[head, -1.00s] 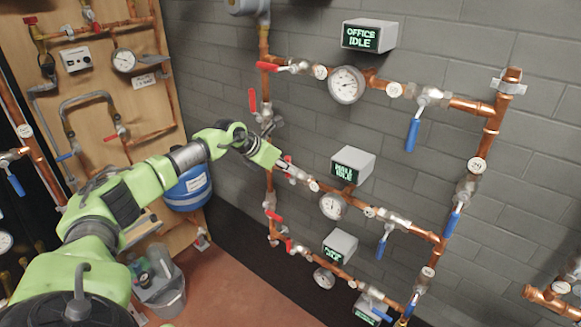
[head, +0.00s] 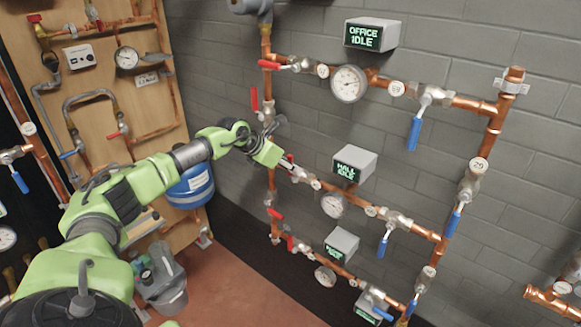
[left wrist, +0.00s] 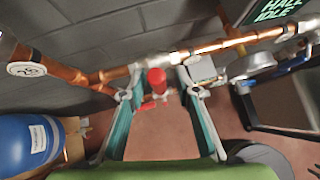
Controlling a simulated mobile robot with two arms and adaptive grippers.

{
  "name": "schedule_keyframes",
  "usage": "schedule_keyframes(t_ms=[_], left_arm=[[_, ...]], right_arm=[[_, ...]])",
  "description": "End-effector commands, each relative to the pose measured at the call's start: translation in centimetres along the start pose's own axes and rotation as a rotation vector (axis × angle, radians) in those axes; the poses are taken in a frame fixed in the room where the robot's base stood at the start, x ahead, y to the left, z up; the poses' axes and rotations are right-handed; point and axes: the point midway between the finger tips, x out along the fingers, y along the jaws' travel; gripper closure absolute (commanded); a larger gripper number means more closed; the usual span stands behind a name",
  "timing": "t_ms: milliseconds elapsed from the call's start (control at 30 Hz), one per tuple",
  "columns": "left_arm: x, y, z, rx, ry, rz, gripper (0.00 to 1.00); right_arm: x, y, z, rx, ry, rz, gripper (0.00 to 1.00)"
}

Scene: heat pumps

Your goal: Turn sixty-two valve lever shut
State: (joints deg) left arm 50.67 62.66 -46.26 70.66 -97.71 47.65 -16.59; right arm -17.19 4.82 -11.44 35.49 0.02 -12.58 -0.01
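My left gripper (head: 286,164) is at the left end of the middle pipe row, by the hall valve. In the left wrist view my left gripper (left wrist: 157,92) is open, with one finger on each side of a red valve lever (left wrist: 156,79). The lever points toward the camera, and I cannot tell whether the fingers touch it. In the head view the gripper mostly hides this lever. A round white tag (left wrist: 26,69) hangs on the pipe at left; its number is not readable, nor can I read sixty-two anywhere. My right gripper is not in view.
Pipe rows run across the grey wall, with gauges, an office display (head: 372,34) and a hall display (head: 354,164), both reading idle. Another red lever (head: 254,99) is above my gripper, and blue levers (head: 415,133) hang at right. A blue tank (head: 192,188) stands below my arm.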

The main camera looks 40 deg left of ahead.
Motion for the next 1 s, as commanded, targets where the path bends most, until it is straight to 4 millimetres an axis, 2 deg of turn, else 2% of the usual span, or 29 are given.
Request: schedule_keyframes(t_ms=[167, 400, 600, 767, 1000], left_arm=[[-2.6, 0.2, 0.0, 0.003, 0.0, 0.004, 0.7], [-7.8, 0.1, -0.1, 0.002, 0.001, 0.003, 0.7], [-10.7, 0.0, -0.1, 0.002, 0.002, 0.0, 0.7], [-11.6, -0.1, 0.0, 0.002, 0.003, -0.001, 0.7], [-11.7, -0.1, 0.0, 0.001, 0.002, -0.001, 0.7]], right_arm=[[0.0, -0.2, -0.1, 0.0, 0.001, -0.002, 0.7], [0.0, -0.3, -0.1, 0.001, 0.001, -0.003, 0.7], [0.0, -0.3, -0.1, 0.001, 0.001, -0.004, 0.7], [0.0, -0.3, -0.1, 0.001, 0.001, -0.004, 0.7], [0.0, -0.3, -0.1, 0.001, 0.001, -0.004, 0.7]])
